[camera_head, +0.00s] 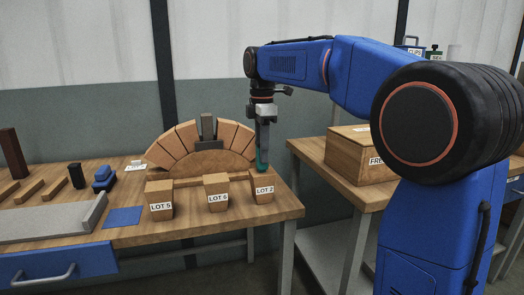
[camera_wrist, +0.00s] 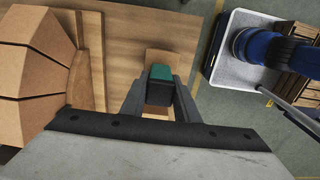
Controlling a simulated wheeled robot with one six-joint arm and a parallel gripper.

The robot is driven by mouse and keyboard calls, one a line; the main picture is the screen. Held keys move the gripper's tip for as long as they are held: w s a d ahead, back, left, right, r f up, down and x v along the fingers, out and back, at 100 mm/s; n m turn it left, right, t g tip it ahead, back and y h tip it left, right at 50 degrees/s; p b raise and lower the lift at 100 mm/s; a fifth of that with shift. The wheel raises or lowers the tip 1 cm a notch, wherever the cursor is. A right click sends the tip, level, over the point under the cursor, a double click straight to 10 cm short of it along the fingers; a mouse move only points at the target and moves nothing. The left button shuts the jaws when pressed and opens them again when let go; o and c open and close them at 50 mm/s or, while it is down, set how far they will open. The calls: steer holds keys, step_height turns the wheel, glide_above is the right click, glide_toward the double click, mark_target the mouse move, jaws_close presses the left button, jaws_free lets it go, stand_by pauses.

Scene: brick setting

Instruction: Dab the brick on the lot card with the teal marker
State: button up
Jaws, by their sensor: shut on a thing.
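My gripper (camera_head: 262,135) is shut on the teal marker (camera_head: 262,160), which points down above the right-hand brick (camera_head: 264,181). That brick's label begins with LOT; its last character is unclear. In the wrist view the marker's teal part (camera_wrist: 160,73) shows between the fingers (camera_wrist: 158,95), with a tan brick (camera_wrist: 172,56) below it. I cannot tell whether the tip touches the brick. The LOT 6 brick (camera_head: 216,186) and the LOT 5 brick (camera_head: 159,190) stand to the left. A small white card (camera_head: 135,167) lies near the back; its writing is too small to read.
A brick arch (camera_head: 174,150) with a grey keystone piece (camera_head: 208,128) stands behind the bricks. A blue square (camera_head: 123,216), a grey channel (camera_head: 50,220) and wooden strips lie left.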

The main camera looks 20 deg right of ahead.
stand_by(0.5)
steer(key=shift+r, duration=3.45)
